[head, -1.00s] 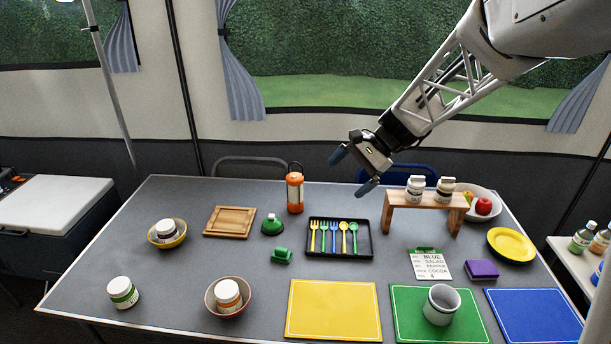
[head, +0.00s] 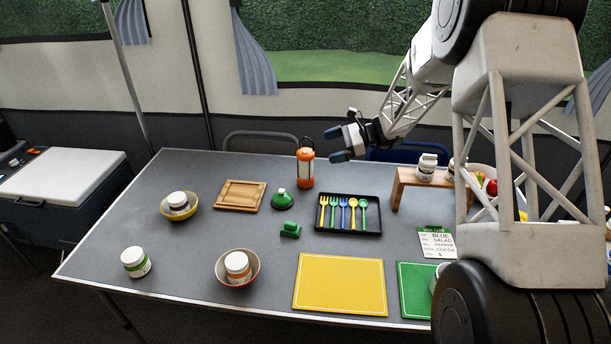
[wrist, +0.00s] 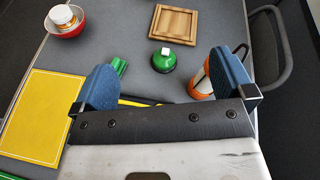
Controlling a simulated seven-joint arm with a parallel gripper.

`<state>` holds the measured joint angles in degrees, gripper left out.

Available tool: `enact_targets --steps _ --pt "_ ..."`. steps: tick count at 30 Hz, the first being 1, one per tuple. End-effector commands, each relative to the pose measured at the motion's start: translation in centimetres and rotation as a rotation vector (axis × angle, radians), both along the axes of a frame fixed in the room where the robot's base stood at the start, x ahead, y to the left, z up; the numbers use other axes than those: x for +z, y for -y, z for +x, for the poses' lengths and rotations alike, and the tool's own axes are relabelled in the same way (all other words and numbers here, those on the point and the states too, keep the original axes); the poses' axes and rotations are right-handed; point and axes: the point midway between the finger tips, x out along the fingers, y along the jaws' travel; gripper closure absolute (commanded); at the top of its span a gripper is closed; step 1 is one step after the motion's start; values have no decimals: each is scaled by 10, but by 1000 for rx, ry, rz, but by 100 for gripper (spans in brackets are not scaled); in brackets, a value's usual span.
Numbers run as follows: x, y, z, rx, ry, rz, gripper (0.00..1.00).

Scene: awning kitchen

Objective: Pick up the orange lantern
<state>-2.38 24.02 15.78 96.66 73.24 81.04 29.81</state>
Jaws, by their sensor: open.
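The orange lantern (head: 306,167) stands upright near the back edge of the table, with a white middle band and a dark handle on top. My gripper (head: 331,145) is open and empty, a little to the right of the lantern's upper part in the head view, its fingers pointing left. In the wrist view the lantern (wrist: 203,82) is partly hidden behind the right-hand blue finger. I see no contact with the lantern.
The green domed object (head: 283,199) and a wooden tray (head: 239,209) lie left of the lantern. A black tray (head: 322,229) of coloured utensils is in front. A wooden stand (head: 398,193) with white jars is at right. A chair (head: 262,134) stands behind the table.

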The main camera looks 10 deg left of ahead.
Motion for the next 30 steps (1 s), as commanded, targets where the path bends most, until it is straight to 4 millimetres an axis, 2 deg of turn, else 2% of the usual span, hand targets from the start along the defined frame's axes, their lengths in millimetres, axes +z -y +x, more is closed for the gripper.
enact_targets --steps 1,9,18,24,30 --pt "-11 -3 10 -11 -22 20 0" --pt "-62 -15 58 -86 -130 135 0" --pt "-115 -24 101 -157 -231 251 0" --pt "-133 -26 113 -179 -262 288 0" --pt "-136 -26 115 -184 -267 296 0"
